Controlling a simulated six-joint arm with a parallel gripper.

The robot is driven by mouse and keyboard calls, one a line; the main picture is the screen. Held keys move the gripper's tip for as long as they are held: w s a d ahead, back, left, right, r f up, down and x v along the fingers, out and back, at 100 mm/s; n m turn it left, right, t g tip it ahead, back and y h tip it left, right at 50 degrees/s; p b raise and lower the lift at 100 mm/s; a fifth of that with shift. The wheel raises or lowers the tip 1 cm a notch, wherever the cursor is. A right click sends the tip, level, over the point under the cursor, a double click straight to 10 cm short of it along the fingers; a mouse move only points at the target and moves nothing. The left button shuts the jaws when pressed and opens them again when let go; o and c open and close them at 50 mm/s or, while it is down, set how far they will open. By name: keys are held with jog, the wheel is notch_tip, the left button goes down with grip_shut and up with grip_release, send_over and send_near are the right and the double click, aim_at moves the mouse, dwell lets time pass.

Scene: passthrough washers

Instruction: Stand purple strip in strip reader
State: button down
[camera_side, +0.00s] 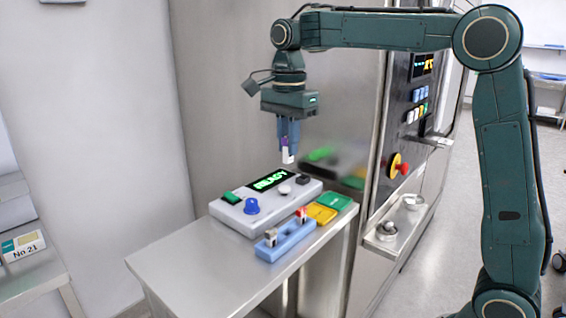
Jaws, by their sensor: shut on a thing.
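My gripper (287,146) is shut on the purple strip (287,156), a small upright piece with a purple upper part and a white lower end. It hangs in the air above the back right part of the strip reader. The strip reader (229,212) is a light grey box on the steel table, with a lit green display, a green button, a blue knob and small dark and grey parts on top. I cannot make out its slot clearly. The strip's lower end is apart from the reader.
A blue rack (285,245) in front of the reader holds a few small strips, one with a red top. A yellow tray (320,214) and a green tray (336,202) lie to its right. A steel cabinet (240,100) stands behind. The table's front left (190,265) is clear.

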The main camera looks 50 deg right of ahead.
jog(key=shift+w, duration=0.1)
jog(key=w+d+f, duration=0.3)
jog(key=w+d, duration=0.2)
jog(key=d, duration=0.5)
jog(key=w+d+f, duration=0.3)
jog(key=w+d, duration=0.2)
jog(key=d, duration=0.5)
jog(key=shift+w+d+f, duration=0.2)
jog(key=shift+d+f, duration=0.05)
jog(key=shift+f, duration=0.05)
jog(key=shift+f, duration=0.1)
jog(key=shift+f, duration=2.4)
jog(key=shift+f, duration=2.3)
dwell(0.5)
jog(key=c, duration=1.3)
grip_release()
jog(key=shift+c, duration=0.2)
